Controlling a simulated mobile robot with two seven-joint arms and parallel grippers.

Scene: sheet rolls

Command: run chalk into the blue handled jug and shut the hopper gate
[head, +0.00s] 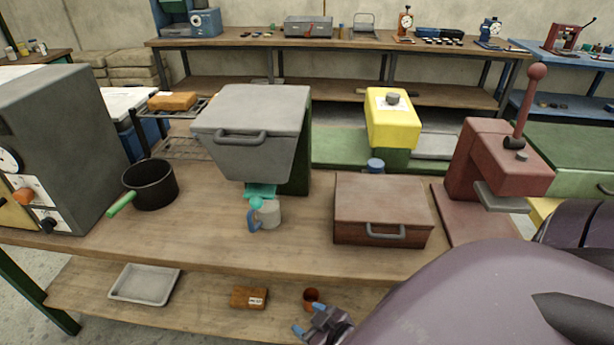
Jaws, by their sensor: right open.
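The grey hopper (250,125) stands on the workbench left of centre, with a handle on its sloped front. A teal gate (262,189) with a round teal knob (257,203) sits at its bottom. I cannot tell whether the gate is open or shut. The pale jug (269,212) with a blue handle (254,220) stands upright below the gate, its handle toward the left front. No chalk shows, and the jug's inside is hidden. My right gripper (309,320) is open and empty, low in front of the bench, well short of the jug. My left gripper is out of view.
A dark pot (150,184) with a green handle stands left of the hopper. A brown box (383,209) and a red lever press (497,165) stand to the right. A tray (145,285), a brown block (249,297) and a small cup (311,298) are on the lower shelf. The bench front is clear.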

